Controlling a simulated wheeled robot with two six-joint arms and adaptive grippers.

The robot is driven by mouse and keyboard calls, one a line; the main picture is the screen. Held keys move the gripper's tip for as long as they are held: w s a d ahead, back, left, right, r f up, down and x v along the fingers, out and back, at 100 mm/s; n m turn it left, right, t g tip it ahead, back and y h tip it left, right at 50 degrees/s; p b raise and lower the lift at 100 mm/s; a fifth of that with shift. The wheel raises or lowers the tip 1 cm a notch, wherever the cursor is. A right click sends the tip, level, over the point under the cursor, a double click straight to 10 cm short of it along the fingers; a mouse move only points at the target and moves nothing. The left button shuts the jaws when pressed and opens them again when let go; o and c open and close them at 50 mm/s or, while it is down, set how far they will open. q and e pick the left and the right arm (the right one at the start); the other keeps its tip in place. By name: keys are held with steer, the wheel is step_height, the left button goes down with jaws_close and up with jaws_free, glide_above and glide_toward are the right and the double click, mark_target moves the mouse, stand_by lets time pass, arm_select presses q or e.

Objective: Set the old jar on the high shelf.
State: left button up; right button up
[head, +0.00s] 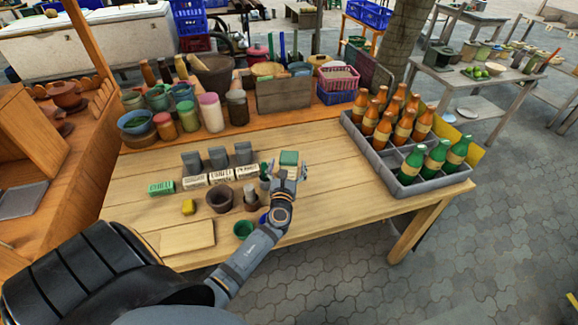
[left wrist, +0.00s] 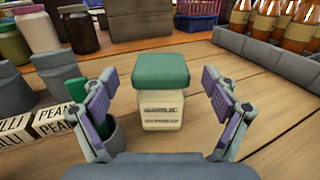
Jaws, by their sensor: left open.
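A jar with a green lid and a pale label that seems to read "garlic" (left wrist: 162,105) stands upright on the table (head: 330,190). In the head view its green lid (head: 289,157) shows just beyond my left gripper (head: 288,173). My left gripper, also in the left wrist view (left wrist: 160,92), is open, with one finger on each side of the jar and gaps on both sides. A raised wooden shelf (head: 275,121) runs along the back of the table with jars and bowls on it. I cannot tell if this is the high shelf. My right gripper is out of view.
Labelled boxes (head: 221,177), grey blocks (head: 218,157), a dark mortar (head: 219,199) and a green cup (head: 243,230) stand left of my gripper. A bottle crate (head: 440,186) stands at the right edge. The table between jar and crate is clear.

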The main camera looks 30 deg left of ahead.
mark_target(290, 151)
arm_select(q)
steer(key=x, duration=0.4)
steer(key=shift+f, duration=0.15)
steer(key=shift+s+d, duration=0.1)
steer(key=shift+s, duration=0.05)
steer(key=shift+c, duration=0.7)
steer(key=c, duration=1.3)
